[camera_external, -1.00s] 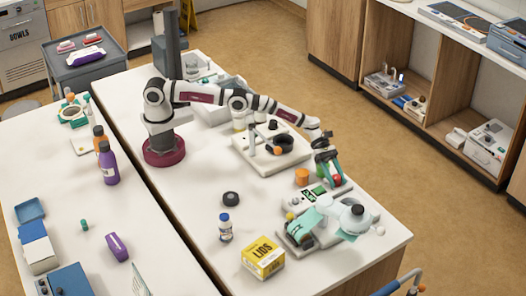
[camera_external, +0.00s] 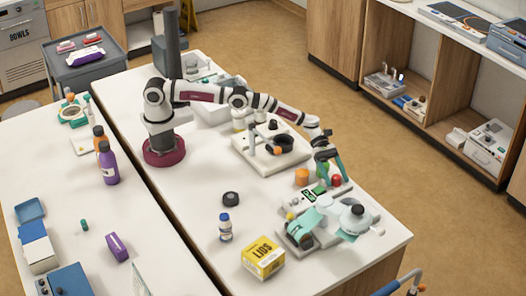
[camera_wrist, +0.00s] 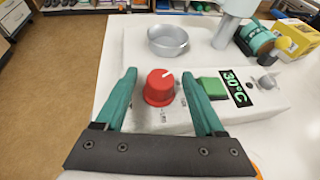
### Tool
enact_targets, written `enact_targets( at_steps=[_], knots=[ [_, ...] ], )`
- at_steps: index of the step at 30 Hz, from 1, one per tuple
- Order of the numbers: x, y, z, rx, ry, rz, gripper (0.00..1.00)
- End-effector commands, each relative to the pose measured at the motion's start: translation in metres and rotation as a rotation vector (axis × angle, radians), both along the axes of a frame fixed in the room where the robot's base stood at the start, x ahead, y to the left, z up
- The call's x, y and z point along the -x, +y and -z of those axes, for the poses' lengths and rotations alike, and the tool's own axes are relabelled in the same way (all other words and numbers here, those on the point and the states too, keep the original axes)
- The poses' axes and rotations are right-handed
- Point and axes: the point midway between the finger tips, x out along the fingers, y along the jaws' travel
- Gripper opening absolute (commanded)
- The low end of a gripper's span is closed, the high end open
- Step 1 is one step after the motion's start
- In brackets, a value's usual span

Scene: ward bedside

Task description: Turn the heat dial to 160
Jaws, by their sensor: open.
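The heat dial is a red knob (camera_wrist: 159,87) with a white pointer line, on the white front of a heating unit (camera_wrist: 270,113). In the wrist view the pointer aims up and to the right. A green display (camera_wrist: 238,88) beside it reads 30°C. My gripper (camera_wrist: 164,80) is open, with its teal fingers to the left and right of the knob and a gap on each side. In the external view my gripper (camera_external: 328,168) is over the unit, and the red knob (camera_external: 336,180) shows just beneath it. Marks around the knob are too small to read.
A metal dish (camera_wrist: 168,41) sits behind the knob. A green block (camera_wrist: 212,88) is right of it. The yellow LIDS box (camera_external: 263,257), a small bottle (camera_external: 225,227), a black ring (camera_external: 231,199) and an orange cylinder (camera_external: 302,176) stand nearby on the white table.

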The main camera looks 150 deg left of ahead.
Motion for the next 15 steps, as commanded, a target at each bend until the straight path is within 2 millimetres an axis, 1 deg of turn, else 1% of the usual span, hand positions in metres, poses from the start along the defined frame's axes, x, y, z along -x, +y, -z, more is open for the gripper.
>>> enact_targets(
  at_steps=[2,5,12,15],
  knots=[
    [0.009,0.003,-0.005,0.002,0.0,-0.003,0.71],
    [0.027,0.006,-0.014,0.001,-0.001,-0.004,0.71],
    [0.095,0.019,-0.042,-0.002,-0.002,-0.005,0.71],
    [0.117,0.023,-0.05,0.0,-0.002,-0.004,0.71]
  ],
)
